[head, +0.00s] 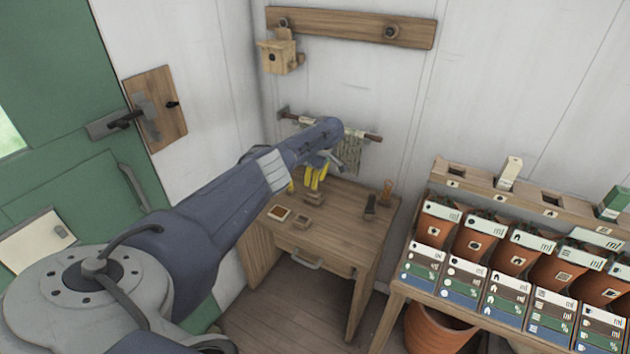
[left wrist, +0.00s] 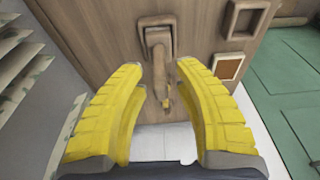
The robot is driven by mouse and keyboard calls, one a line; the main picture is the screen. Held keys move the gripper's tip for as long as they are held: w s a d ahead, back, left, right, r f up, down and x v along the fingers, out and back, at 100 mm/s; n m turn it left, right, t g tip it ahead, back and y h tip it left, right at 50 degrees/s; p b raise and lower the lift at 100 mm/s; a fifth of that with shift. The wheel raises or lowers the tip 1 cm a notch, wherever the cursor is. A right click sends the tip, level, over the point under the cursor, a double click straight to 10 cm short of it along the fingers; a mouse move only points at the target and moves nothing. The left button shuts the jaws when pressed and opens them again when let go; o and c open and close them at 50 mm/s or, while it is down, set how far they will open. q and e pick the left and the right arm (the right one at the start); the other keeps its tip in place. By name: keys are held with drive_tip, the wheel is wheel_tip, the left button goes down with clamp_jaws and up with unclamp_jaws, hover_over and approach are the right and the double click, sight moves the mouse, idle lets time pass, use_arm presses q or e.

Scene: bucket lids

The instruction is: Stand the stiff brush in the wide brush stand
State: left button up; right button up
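My left gripper (head: 315,182) has yellow fingers and hangs over the small wooden table. In the left wrist view its fingers (left wrist: 160,72) are apart with a gap between them. Beyond the gap a brown wooden piece (left wrist: 157,38) with a narrow part running toward the fingers looks like a brush; it appears apart from them. Two square, shallow holders sit nearby, one with an orange-brown inside (head: 278,212) and one with a greyish inside (head: 303,222). A dark upright piece (head: 370,207) and a brown-handled piece (head: 387,191) stand at the table's right. I cannot tell which is the stiff brush. My right gripper is not in view.
The table (head: 335,232) has bare wood in its middle and a drawer in front. A rail with a cloth (head: 348,155) hangs on the wall behind. A bench with several terracotta pots (head: 480,238) stands at the right. A green door (head: 60,120) is at the left.

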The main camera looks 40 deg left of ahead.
use_arm(q)
drive_tip(key=v, duration=0.9)
drive_tip(key=shift+a, duration=0.25)
idle(0.4)
idle(0.5)
